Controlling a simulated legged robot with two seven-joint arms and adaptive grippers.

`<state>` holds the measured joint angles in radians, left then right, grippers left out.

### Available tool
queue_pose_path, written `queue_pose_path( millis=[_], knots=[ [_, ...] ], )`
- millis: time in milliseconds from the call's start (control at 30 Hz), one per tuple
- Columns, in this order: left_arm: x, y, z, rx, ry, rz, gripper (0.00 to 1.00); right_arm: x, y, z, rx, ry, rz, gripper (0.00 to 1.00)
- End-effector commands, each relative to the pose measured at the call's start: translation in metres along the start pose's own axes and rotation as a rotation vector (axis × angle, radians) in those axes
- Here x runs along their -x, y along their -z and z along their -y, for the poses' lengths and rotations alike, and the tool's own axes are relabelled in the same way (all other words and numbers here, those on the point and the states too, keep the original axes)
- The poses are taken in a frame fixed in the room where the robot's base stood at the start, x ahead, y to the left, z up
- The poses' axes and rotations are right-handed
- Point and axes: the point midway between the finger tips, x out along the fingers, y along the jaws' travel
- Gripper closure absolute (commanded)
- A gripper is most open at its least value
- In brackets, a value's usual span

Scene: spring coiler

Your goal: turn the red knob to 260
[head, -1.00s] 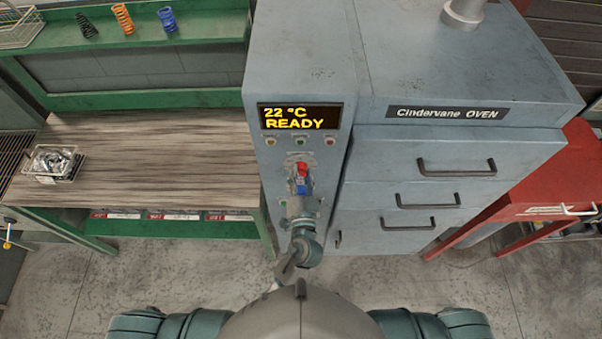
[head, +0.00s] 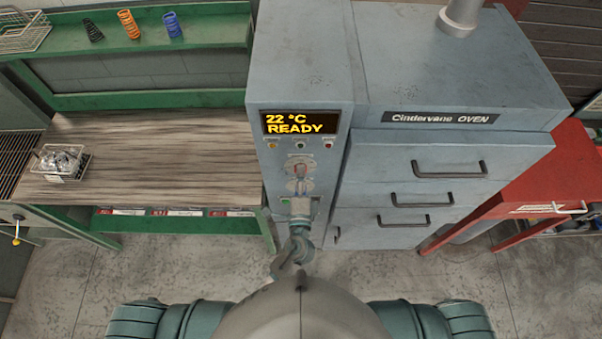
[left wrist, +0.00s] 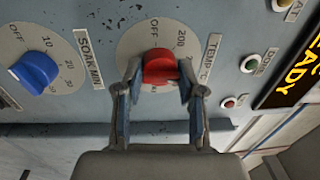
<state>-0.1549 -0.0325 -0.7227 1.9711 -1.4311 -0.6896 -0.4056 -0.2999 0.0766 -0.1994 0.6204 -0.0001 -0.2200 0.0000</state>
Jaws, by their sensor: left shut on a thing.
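The red knob (left wrist: 158,66) sits on a round dial marked OFF and 200, labelled TEMP °C, in the left wrist view. My left gripper (left wrist: 160,74) has one finger on each side of it and is shut on it. In the head view my left gripper (head: 300,183) is at the oven's control panel and largely covers the knobs. The display (head: 300,123) reads 22 °C READY. My right gripper is not in view.
A blue knob (left wrist: 34,71) on the SOAK MIN dial is beside the red one. Small buttons, including a green one (left wrist: 251,63) and a red one (left wrist: 229,103), are on the other side. A wooden bench (head: 150,150) stands left of the oven.

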Motion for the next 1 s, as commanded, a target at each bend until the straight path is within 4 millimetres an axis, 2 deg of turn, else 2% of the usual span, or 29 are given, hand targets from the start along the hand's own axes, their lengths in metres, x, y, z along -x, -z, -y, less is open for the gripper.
queue_pose_path(
  millis=[33, 600, 1000],
  knots=[
    [0.0011, -0.0005, -0.0052, -0.048, -0.013, -0.003, 0.96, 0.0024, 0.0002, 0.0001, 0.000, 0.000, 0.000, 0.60],
    [0.0012, -0.0011, -0.0067, -0.569, -0.019, -0.042, 0.96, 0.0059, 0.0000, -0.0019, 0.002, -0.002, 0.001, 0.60],
    [0.0015, -0.0011, -0.0071, -0.793, -0.023, -0.059, 0.96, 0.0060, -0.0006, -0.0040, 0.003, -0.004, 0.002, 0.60]
  ],
)
